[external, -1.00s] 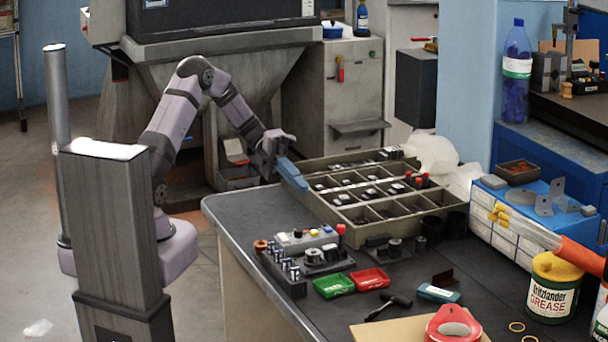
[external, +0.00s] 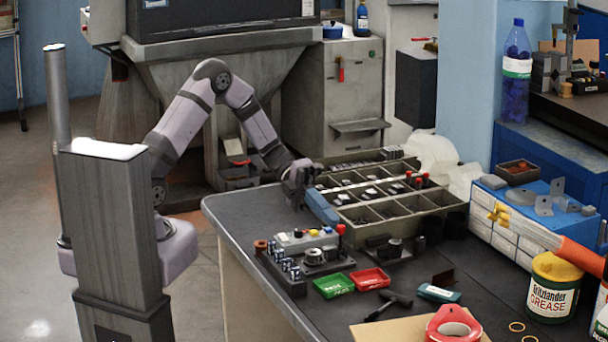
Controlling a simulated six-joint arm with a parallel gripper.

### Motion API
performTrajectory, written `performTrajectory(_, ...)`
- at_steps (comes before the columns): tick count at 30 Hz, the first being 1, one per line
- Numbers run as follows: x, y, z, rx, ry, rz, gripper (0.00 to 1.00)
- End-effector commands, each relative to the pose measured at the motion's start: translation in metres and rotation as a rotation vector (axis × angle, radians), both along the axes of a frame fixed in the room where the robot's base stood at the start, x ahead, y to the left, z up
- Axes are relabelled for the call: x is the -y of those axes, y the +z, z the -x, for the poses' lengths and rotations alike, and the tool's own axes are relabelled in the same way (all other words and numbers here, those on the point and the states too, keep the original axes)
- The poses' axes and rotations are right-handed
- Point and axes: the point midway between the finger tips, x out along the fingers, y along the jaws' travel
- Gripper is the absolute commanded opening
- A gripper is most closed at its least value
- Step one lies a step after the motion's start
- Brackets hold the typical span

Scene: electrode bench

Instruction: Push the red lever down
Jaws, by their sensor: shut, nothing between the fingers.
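A small fixture (external: 310,240) with coloured buttons stands on the dark bench, and a red knob (external: 341,229) sticks up at its right end, which looks like the red lever. My gripper (external: 332,219) has long blue fingers that are shut and empty. They point down and to the right, and their tips appear just above and left of the red knob in the picture. I cannot tell from this view whether the tips touch it or how far apart they are in depth. The knob appears upright.
A compartment tray (external: 405,207) lies behind and right of my gripper. A dark block with several metal pegs (external: 290,268) is in front of the fixture. A green tray (external: 333,286) and a red tray (external: 370,279) lie before it. The bench's left corner is clear.

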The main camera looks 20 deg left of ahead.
Motion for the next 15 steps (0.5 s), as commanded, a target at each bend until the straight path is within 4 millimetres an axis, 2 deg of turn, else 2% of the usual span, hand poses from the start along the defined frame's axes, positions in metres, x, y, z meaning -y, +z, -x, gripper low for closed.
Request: performTrajectory(15, 0.0045, -0.0017, 0.0036, 0.0, 0.0, 0.0, 0.0)
